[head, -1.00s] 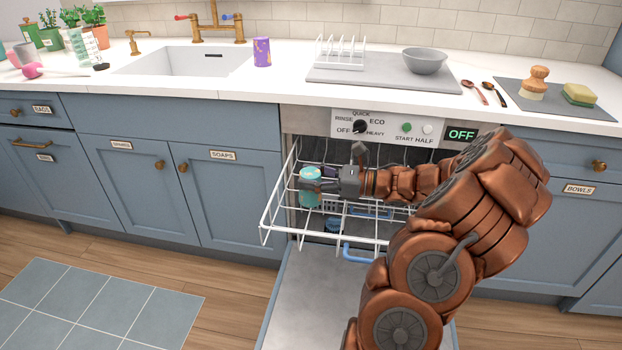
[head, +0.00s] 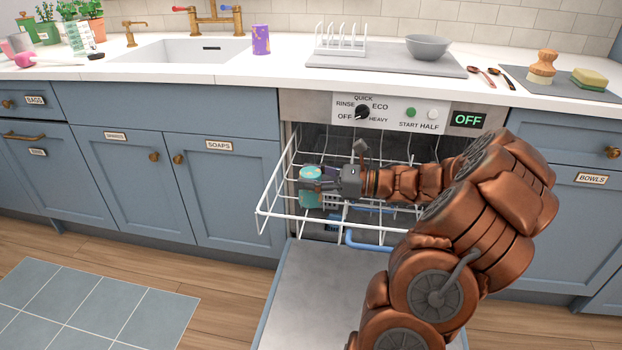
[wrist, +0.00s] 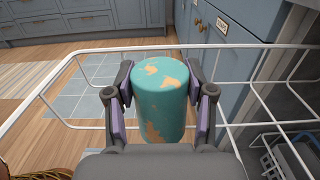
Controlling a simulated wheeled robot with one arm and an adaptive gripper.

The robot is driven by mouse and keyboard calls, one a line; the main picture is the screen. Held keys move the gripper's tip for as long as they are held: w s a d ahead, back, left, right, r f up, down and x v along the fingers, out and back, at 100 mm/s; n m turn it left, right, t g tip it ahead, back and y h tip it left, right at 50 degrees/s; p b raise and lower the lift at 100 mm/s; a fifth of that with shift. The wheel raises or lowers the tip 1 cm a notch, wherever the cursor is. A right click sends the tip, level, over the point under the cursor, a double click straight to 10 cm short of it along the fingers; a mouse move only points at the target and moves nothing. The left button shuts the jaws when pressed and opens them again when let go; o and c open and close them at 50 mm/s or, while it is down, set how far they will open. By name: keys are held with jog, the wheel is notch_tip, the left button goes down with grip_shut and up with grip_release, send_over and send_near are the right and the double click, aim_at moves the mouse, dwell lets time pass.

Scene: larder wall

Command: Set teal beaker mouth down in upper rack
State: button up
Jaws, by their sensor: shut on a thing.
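The teal beaker (head: 311,187), with tan patches, is at the left part of the pulled-out white upper rack (head: 270,212). In the wrist view the beaker (wrist: 163,98) stands between the purple-padded fingers, and a closed flat end faces up. Its mouth is hidden. My gripper (wrist: 161,105) is shut on it from both sides; it also shows in the head view (head: 322,186). The beaker looks upright and low inside the rack wires. I cannot tell whether its lower end touches the rack floor.
The dishwasher door (head: 325,295) is folded down below the rack. A blue-handled lower rack (head: 366,245) shows underneath. On the counter are a purple cup (head: 261,40), a grey bowl (head: 427,47) and a white plate stand (head: 340,42). Rack wires surround my gripper.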

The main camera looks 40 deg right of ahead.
jog(key=o, duration=1.2)
jog(key=shift+o, duration=0.2)
jog(key=v, duration=1.2)
